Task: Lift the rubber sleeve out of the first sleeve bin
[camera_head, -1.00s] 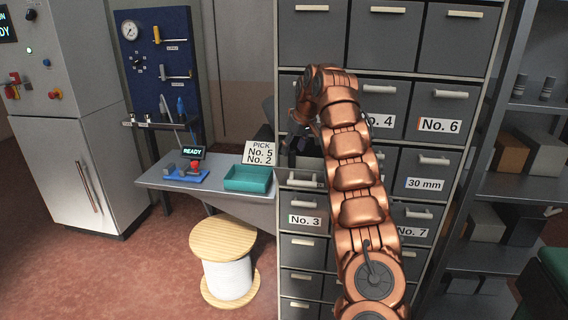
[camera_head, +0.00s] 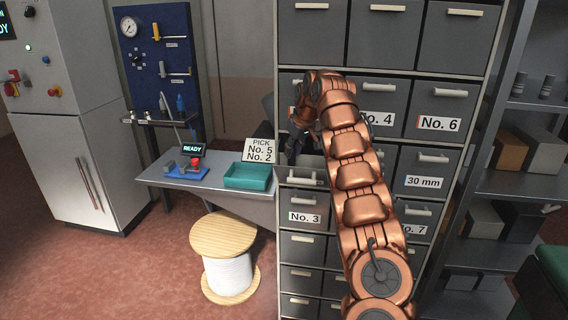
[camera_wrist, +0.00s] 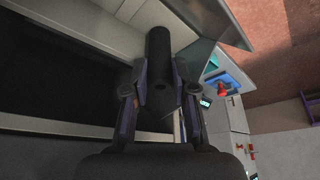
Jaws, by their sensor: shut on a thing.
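The rubber sleeve (camera_wrist: 158,48) is a black cylinder. In the wrist view it sits between the two fingers of my gripper (camera_wrist: 160,83), which is shut on it. In the head view my gripper (camera_head: 298,145) is just above an open drawer (camera_head: 303,180) in the left column of the grey cabinet, over the No. 3 drawer. The sleeve cannot be made out there, and my arm hides part of the drawer. In the wrist view a dark opening (camera_wrist: 60,80) lies left of the sleeve, beside a pale rim.
A teal tray (camera_head: 247,177) stands on the grey bench (camera_head: 220,190) left of the cabinet, by a sign (camera_head: 261,151) reading "PICK No. 5 No. 2". A cable spool (camera_head: 226,268) stands on the floor below. Open shelves (camera_head: 520,180) stand at right.

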